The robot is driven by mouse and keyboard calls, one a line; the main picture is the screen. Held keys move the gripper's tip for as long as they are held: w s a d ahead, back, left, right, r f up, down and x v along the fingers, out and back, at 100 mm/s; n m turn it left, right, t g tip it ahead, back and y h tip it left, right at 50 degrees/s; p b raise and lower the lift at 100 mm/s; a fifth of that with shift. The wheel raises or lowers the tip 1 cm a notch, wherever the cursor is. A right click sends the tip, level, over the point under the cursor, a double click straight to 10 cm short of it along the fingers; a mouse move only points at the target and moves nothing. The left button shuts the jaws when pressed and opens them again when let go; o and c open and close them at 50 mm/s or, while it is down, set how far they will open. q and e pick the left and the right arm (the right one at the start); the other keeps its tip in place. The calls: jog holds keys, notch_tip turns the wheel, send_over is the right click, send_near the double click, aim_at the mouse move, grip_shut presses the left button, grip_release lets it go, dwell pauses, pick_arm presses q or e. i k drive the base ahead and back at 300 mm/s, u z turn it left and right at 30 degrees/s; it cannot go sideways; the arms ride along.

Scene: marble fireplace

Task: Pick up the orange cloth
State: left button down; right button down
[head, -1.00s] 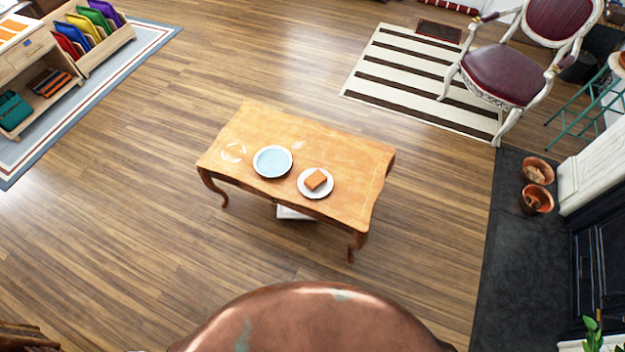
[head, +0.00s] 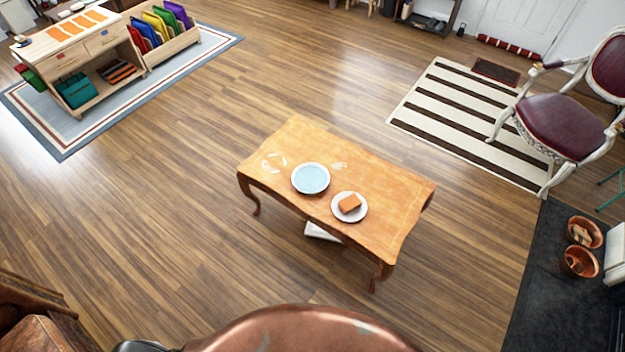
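A small folded orange block that looks like the orange cloth (head: 349,203) lies on a white plate (head: 340,213) on a low wooden table (head: 390,190). Nothing covers it. Flat orange pieces (head: 82,22) also lie on top of a wooden cabinet at the upper left; I cannot tell whether they are cloth. Neither of my grippers shows in the head view.
A blue dish (head: 310,178) stands on the table left of the plate. A white object (head: 322,232) lies under the table. A chair (head: 562,125) stands by a striped rug at right. Clay pots (head: 580,261) are at the right edge.

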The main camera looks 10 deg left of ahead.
aim_at(349, 204)
jog(key=u, duration=1.45)
jog(key=i, duration=1.15)
jog(key=z, duration=1.15)
